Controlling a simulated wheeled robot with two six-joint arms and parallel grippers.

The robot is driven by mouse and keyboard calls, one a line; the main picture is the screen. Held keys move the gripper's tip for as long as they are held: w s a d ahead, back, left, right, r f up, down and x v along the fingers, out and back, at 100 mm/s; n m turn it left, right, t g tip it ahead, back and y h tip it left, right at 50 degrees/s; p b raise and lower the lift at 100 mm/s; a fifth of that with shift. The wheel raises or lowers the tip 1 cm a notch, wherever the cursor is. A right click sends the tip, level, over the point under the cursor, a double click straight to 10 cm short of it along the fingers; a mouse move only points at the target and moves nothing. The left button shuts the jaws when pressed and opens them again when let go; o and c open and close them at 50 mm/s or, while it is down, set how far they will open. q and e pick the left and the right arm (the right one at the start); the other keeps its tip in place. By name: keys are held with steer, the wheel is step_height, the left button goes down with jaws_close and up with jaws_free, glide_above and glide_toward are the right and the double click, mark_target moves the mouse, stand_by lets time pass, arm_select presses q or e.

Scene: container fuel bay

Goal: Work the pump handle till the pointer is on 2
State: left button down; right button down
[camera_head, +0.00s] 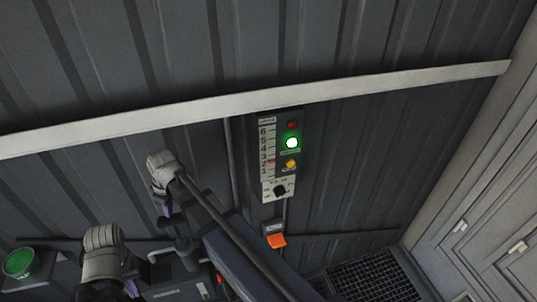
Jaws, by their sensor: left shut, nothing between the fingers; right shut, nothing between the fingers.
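The gauge panel (267,180) is on the corrugated wall near the middle, with a white scale (264,147) numbered 1 to 6. A small reddish mark, perhaps the pointer, shows close to 2; it is too small to read exactly. My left gripper (102,237) is shut and empty at the lower left. My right gripper (159,161) is shut and empty, left of the panel and apart from it. I cannot make out the pump handle for certain; pipe-like dark parts (184,240) stand below my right gripper, partly hidden by my arm.
The panel has a lit green lamp (292,143), a dark red lamp (293,125), an amber lamp (291,164) and a black knob (280,190). A green round part (19,262) is lower left; a floor grate (375,278) lower right.

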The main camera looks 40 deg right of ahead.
steer(key=shift+s+f+b, duration=0.1)
steer(key=shift+f+b, duration=5.95)
steer(key=shift+f, duration=0.2)
step_height(320, 180, up, 13)
steer(key=p, duration=1.2)
steer(key=shift+f+p, duration=0.1)
steer(key=shift+p, duration=0.3)
step_height(320, 180, up, 5)
steer(key=p, duration=0.5)
glide_above(177, 229)
steer(key=shift+w, duration=0.25)
steer(key=shift+s, duration=0.1)
